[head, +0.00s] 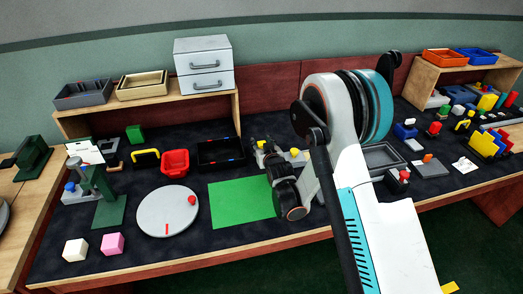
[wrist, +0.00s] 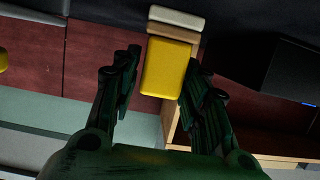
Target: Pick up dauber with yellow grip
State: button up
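The dauber with the yellow grip (wrist: 166,68) is in the wrist view, between the fingers of my gripper (wrist: 158,85). It has a yellow block, a thin wooden layer and a whitish pad. The right finger is close to or touching the grip; a clear gap shows on the left. My gripper is open around it. In the head view my gripper (head: 266,153) is low at the back of the table, beyond the green mat, and a small yellow part of the dauber (head: 261,144) shows by the fingers. Most of it is hidden.
Another yellow item (head: 294,152) is just right of my gripper. The green mat (head: 240,199) is bare. A wooden shelf (head: 170,100) stands at the back left.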

jog(key=c, duration=0.5)
notch_tip(320, 180, up, 20)
jog(key=p, duration=0.7)
